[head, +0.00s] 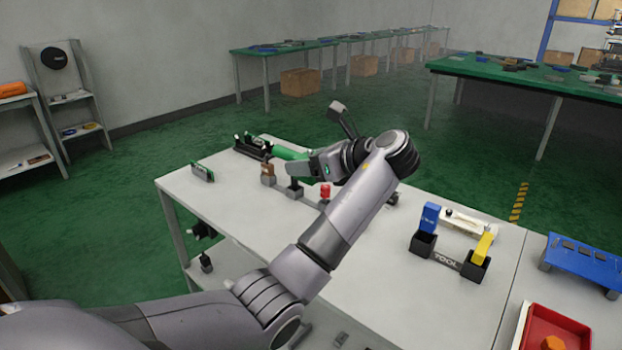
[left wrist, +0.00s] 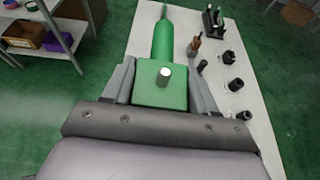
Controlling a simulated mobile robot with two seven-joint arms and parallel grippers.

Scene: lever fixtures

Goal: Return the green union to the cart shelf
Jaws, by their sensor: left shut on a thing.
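The green union (left wrist: 162,90) has a block-shaped body, a long green cylinder beyond it and a pale round stub on its upper face. My left gripper (left wrist: 160,78) is shut on the block, one finger on each side. In the head view the green cylinder (head: 289,153) shows beyond my left gripper (head: 308,168), over the far end of the white table (head: 350,260); the rest is hidden by the gripper. I cannot tell whether it touches anything. A lower shelf (head: 232,267) shows under the table. Which shelf is the cart's is unclear. My right gripper is not in view.
Several small fixtures stand close by, including a red one (head: 325,191), a brown one (head: 268,173) and a black one (head: 250,147). The table's middle front is mostly clear.

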